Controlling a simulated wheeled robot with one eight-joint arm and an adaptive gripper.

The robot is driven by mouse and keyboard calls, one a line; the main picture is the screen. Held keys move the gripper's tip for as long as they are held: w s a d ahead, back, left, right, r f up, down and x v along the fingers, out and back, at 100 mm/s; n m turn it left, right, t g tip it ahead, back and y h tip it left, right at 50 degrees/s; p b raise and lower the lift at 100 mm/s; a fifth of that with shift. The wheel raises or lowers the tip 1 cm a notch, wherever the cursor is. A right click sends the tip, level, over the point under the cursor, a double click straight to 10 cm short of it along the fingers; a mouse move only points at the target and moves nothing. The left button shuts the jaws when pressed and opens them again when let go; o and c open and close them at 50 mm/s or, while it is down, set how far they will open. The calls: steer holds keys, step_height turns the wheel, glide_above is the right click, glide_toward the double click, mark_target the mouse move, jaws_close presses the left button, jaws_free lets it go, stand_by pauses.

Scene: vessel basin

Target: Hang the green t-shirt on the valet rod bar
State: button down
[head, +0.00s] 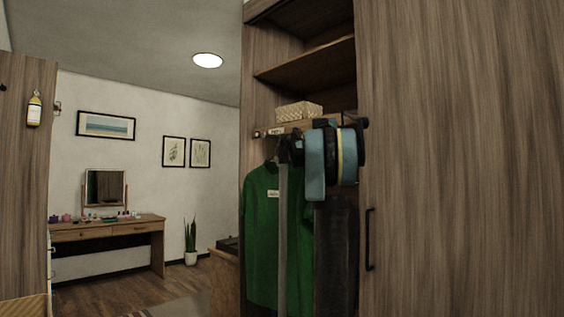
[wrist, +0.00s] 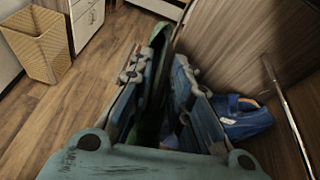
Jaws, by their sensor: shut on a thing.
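The green t-shirt (head: 262,235) hangs upright at the wardrobe's open section in the head view, with a small pale label on its chest. My gripper (head: 288,150) is at its top, where a hanger seems to be, and is shut on it. In the wrist view, a narrow green strip of the shirt (wrist: 160,42) shows between the fingers of my gripper (wrist: 161,62). A small dark fitting near the shelf edge may be part of the valet rod (head: 257,134); I cannot tell whether the hanger touches it.
A woven box (head: 299,111) sits on a wardrobe shelf above the shirt. A closed wardrobe door (head: 460,170) with a dark handle is at right. A blue bag (wrist: 243,116) lies low at right in the wrist view. A wicker basket (wrist: 38,45) and open wooden floor are at left.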

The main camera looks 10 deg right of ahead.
steer(key=shift+f, duration=0.1)
steer(key=c, duration=1.4)
jaws_free()
